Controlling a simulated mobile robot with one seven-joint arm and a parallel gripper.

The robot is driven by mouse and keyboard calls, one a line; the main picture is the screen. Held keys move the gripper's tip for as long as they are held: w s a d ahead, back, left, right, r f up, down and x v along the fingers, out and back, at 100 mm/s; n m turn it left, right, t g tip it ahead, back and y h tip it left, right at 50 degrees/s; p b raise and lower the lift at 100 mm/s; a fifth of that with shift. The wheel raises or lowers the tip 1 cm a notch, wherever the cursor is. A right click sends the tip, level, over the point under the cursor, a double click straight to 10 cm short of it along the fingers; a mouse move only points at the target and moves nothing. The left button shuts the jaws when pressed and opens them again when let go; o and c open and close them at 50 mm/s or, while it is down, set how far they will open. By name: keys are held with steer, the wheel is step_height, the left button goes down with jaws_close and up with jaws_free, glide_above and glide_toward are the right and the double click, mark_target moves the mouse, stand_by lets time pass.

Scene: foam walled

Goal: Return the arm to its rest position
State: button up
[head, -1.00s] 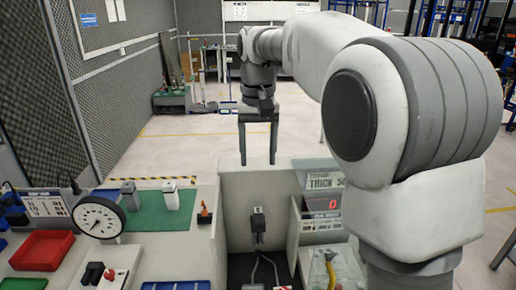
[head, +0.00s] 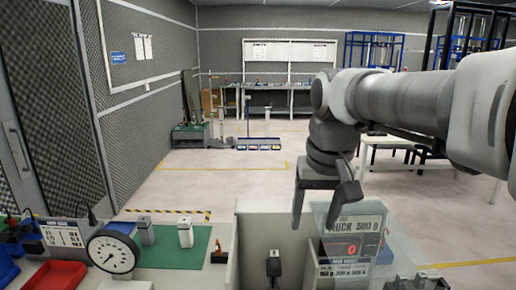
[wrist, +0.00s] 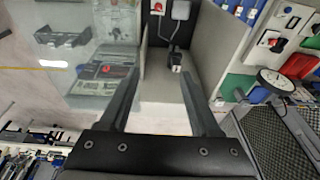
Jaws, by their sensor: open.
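My gripper (head: 322,215) hangs from my arm right of centre in the head view, pointing down. Its two dark fingers are apart with nothing between them. It is above and behind the partitioned workbench, in front of the transparent panel with the red digit display (head: 351,250). In the wrist view my gripper (wrist: 158,105) also shows open and empty, with the bench's walled bay (wrist: 208,48) beyond the fingertips. My arm reaches in from the right of the head view.
A round dial gauge (head: 113,252), a green mat (head: 172,246) with two small grey blocks, and a red tray (head: 56,276) are on the bench at left. A white table (head: 410,146) stands behind my arm. The floor (head: 235,185) beyond the bench is largely clear.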

steer(key=s+d+f+t, duration=0.1)
steer(key=s+d+f, duration=0.1)
steer(key=s, duration=0.4)
steer(key=s+d+f+t, duration=0.2)
steer(key=s+f, duration=0.3)
steer(key=s, duration=0.2)
steer(key=shift+s, duration=0.2)
stand_by(0.9)
